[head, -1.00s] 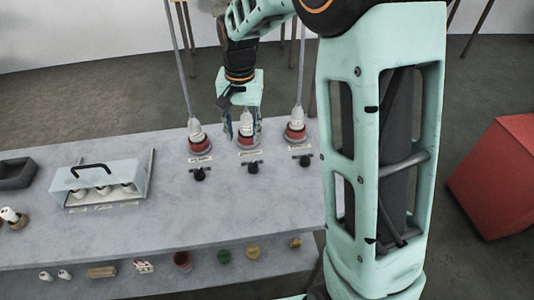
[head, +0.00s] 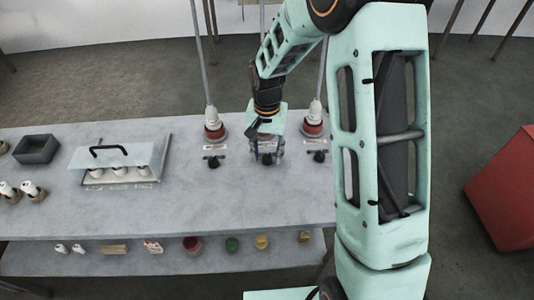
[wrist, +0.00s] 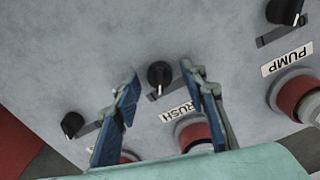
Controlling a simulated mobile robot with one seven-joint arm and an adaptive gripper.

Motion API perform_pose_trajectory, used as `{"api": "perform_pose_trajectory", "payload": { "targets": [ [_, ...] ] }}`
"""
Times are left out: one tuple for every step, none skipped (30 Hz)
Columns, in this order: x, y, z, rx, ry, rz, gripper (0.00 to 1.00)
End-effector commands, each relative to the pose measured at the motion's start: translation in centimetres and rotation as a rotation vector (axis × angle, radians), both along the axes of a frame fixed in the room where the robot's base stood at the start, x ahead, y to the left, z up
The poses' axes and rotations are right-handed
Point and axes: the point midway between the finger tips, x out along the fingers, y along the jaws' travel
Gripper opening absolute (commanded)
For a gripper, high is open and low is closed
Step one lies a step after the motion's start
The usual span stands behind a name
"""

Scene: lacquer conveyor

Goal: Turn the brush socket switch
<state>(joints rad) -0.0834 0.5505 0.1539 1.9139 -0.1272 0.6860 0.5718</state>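The brush socket switch is a black knob (wrist: 158,75) on the grey bench, just in front of a label reading "RUSH" (wrist: 178,112), its first letter hidden. It also shows in the head view (head: 267,159), below my gripper. My gripper (wrist: 161,83) is open, with one blue finger on each side of the knob and visible gaps between; whether its tips are level with the knob I cannot tell. The middle red socket (wrist: 193,135) is partly hidden behind the fingers.
The pump switch (wrist: 284,12) and its red socket (wrist: 297,95) are at the right in the wrist view. Another black knob (wrist: 72,124) is at the left.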

Motion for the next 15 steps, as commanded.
{"api": "perform_pose_trajectory", "payload": {
  "targets": [
    [-0.02,0.00,-0.23,0.000,0.001,0.000,0.40],
    [-0.02,0.00,-0.30,0.000,0.001,0.000,0.40],
    [-0.02,0.00,-0.36,0.000,0.001,0.000,0.40],
    [-0.03,0.00,-0.38,0.000,0.001,0.000,0.40],
    [-0.02,0.01,-0.38,0.000,0.000,0.000,0.40],
    [-0.02,0.01,-0.37,0.000,0.000,0.000,0.40],
    [-0.02,0.01,-0.37,0.000,0.000,0.000,0.40],
    [-0.02,0.01,-0.36,0.000,0.000,0.000,0.40],
    [-0.02,0.01,-0.36,0.000,0.000,0.000,0.40],
    [-0.02,0.01,-0.35,0.000,0.000,0.000,0.37],
    [-0.02,0.01,-0.35,0.000,0.000,0.000,0.34],
    [-0.02,0.01,-0.35,0.000,0.000,0.000,0.30],
    [-0.02,0.01,-0.34,0.000,0.000,0.000,0.26],
    [-0.02,0.01,-0.34,0.000,0.000,0.000,0.23],
    [-0.02,0.01,-0.34,0.000,0.000,0.000,0.19]
  ]
}}
